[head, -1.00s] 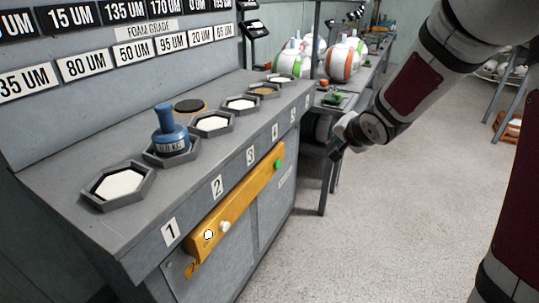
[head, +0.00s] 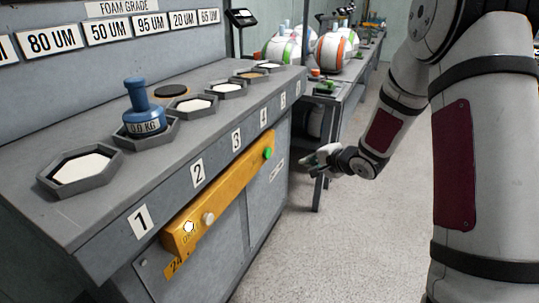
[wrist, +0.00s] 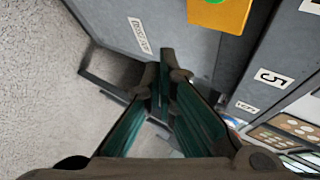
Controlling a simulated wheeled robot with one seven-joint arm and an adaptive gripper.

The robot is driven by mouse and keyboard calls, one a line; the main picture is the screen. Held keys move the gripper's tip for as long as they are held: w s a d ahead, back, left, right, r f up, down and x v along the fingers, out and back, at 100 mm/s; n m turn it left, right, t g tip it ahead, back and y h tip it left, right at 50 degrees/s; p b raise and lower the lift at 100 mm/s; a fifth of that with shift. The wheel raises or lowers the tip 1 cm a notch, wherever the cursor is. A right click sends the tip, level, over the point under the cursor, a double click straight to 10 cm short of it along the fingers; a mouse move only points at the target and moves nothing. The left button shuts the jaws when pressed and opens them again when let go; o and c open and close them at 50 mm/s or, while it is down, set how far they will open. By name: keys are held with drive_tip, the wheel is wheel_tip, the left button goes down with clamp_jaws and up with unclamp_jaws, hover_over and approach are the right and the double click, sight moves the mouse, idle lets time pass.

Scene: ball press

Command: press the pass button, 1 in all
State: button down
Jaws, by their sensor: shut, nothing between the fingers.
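A long yellow panel (head: 225,203) runs along the front of the grey bench. I cannot read a pass label on either. In the wrist view the panel's end (wrist: 225,14) shows at the top, with the green button (wrist: 213,1) cut off by the picture edge. My gripper (head: 312,160) is shut and empty, to the right of the green button and apart from it. Its fingers (wrist: 166,62) meet in the wrist view.
The grey bench top (head: 110,215) carries several hexagonal trays and a blue weight (head: 143,112) in one of them. A farther table (head: 350,85) with striped balls (head: 335,50) stands behind my gripper. The pale floor (head: 365,235) right of the bench is clear.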

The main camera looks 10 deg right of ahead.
drive_tip(key=w+a+b, duration=0.3)
drive_tip(key=w+a, duration=0.2)
drive_tip(key=a, duration=0.2)
idle(0.4)
drive_tip(key=shift+w+a, duration=0.1)
idle(1.2)
drive_tip(key=shift+w+a, duration=0.2)
drive_tip(key=shift+a, duration=0.1)
drive_tip(key=shift+w+a+p, duration=0.3)
drive_tip(key=shift+a+p, duration=0.05)
drive_tip(key=shift+a, duration=0.05)
idle(1.1)
drive_tip(key=shift+s+d+p, duration=0.55)
drive_tip(key=shift+d, duration=0.1)
drive_tip(key=shift+s+d+p, duration=0.65)
drive_tip(key=shift+s+d, duration=0.1)
drive_tip(key=shift+d, duration=0.3)
drive_tip(key=shift+s+d+p, duration=0.6)
drive_tip(key=shift+s+d, duration=0.15)
drive_tip(key=shift+d, duration=0.25)
